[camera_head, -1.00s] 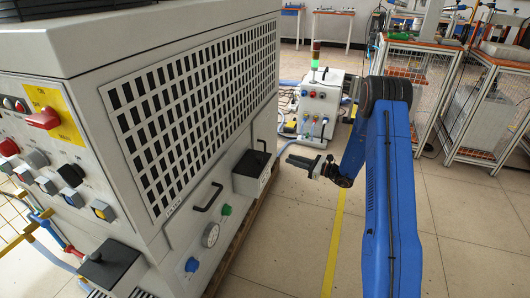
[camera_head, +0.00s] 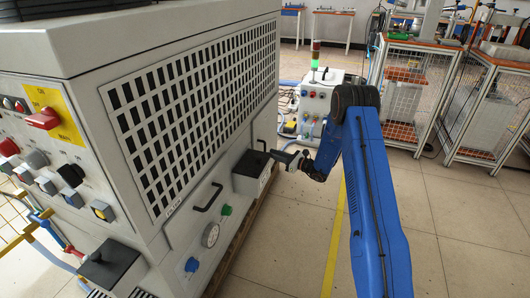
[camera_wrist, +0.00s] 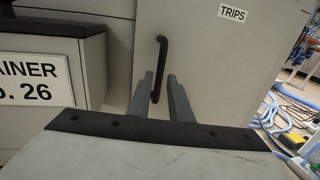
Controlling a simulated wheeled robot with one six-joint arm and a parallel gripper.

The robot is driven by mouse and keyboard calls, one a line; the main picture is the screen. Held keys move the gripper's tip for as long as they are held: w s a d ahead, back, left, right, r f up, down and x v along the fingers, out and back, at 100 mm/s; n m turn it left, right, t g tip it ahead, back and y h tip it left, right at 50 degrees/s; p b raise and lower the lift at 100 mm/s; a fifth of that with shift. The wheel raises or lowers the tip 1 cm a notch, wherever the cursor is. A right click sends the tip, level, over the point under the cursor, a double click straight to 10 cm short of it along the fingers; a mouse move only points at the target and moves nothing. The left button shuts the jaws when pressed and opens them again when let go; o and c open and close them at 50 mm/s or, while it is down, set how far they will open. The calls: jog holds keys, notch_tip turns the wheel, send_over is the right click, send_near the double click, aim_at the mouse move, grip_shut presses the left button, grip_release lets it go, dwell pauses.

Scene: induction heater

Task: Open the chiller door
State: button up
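The chiller is the large pale cabinet (camera_head: 235,150) on the left of the head view. A small black handle (camera_head: 262,145) stands on its lower right side. In the wrist view this upright handle (camera_wrist: 161,62) is on a flat pale panel (camera_wrist: 205,65) labelled TRIPS, which looks closed. My gripper (camera_head: 280,158) points at the handle from the right. Its two fingers (camera_wrist: 160,88) are apart in the wrist view, with the handle's lower end seen between their tips. I cannot tell whether the fingers touch the handle or stop short of it.
A grey box with a black lid (camera_head: 251,172) juts from the cabinet, left of the handle, labelled in the wrist view (camera_wrist: 35,80). A second black handle (camera_head: 208,197) and a gauge (camera_head: 210,235) are nearer. Hoses (camera_wrist: 285,115) lie right.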

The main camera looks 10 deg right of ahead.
jog(key=shift+x, duration=2.75)
grip_shut()
